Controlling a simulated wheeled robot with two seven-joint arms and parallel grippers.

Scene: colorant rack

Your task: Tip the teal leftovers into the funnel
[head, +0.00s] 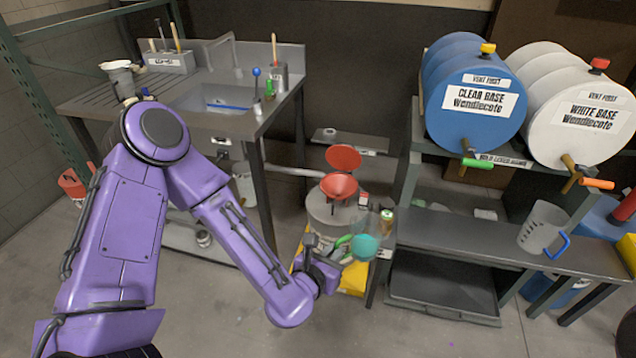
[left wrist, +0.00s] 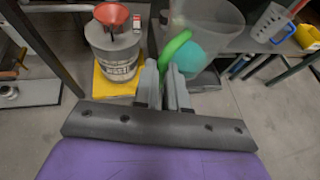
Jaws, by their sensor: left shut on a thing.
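My left gripper (head: 326,252) is shut on the green handle (left wrist: 177,46) of a clear jug (left wrist: 222,18). Teal paint (head: 365,247) shows inside the jug, low down, and also in the left wrist view (left wrist: 192,60). The red-orange funnel (head: 340,186) sits on top of a grey drum (head: 325,225), with its round red lid (head: 343,157) standing open behind it. The jug is in front and to the right of the funnel, apart from it. The jug's exact tilt is hard to tell. My right gripper is not in view.
The drum stands on a yellow base (head: 353,282). Small containers (head: 387,216) stand beside it. A grey bench (head: 480,240) on the right carries another clear jug with a blue handle (head: 541,226). Blue and white barrels (head: 470,125) lie above. A sink (head: 222,97) is at left.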

